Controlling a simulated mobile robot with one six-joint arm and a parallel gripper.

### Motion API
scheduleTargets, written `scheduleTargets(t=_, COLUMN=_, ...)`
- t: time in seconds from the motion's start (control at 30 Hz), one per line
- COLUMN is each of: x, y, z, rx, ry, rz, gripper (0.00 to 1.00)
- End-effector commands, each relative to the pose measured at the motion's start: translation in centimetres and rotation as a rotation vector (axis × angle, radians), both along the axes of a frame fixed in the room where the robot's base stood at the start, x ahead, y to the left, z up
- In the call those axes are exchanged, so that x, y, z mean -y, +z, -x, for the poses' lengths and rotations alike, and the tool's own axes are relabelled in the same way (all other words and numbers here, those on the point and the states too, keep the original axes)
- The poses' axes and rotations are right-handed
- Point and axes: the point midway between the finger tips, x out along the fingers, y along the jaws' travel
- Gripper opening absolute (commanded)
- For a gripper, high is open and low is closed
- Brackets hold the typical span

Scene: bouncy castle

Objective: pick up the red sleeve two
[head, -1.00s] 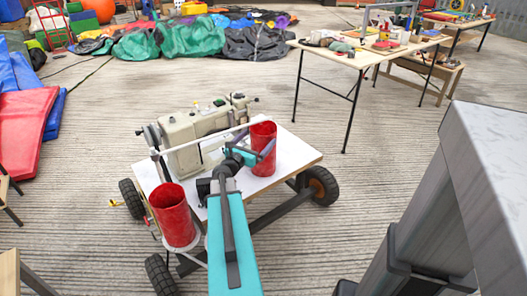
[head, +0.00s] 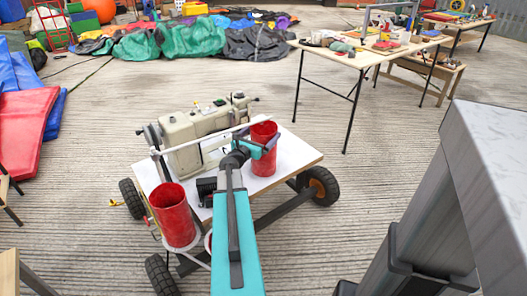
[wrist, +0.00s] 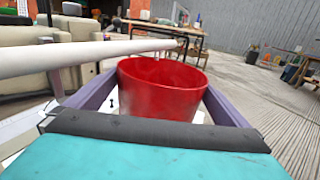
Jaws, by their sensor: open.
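One red sleeve (head: 265,163), an open-topped cylinder, stands upright on the white top of a wheeled cart, at its right. My gripper (head: 264,146) is open at this sleeve. In the wrist view the same red sleeve (wrist: 162,88) stands between the two purple fingers of my gripper (wrist: 160,98), with space visible beside it, so it does not look clamped. Its lower part is hidden behind the gripper's dark front edge. A second red sleeve (head: 174,214) stands at the cart's front left corner, by a white ring. I see no marking showing which is sleeve two.
A beige sewing machine (head: 195,133) stands on the cart (head: 285,171) behind the sleeves. A white bar (wrist: 85,54) crosses close in front of the wrist camera at the left. A work table (head: 340,56) with tools stands at the back right. The floor between is clear.

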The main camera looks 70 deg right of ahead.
Motion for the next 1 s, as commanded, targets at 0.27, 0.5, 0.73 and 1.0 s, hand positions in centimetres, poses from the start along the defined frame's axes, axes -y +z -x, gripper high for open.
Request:
scheduleTargets(t=0.27, x=1.39, y=0.04, z=0.29, rx=0.000, ry=-0.001, rz=0.001, gripper=1.00)
scheduleTargets(t=0.5, x=1.36, y=0.04, z=0.32, rx=0.000, ry=-0.001, rz=0.000, gripper=1.00)
scheduleTargets(t=0.73, x=1.36, y=0.02, z=0.34, rx=0.000, ry=-0.002, rz=0.000, gripper=1.00)
scheduleTargets(t=1.0, x=1.37, y=0.01, z=0.36, rx=0.000, ry=-0.002, rz=0.000, gripper=0.59)
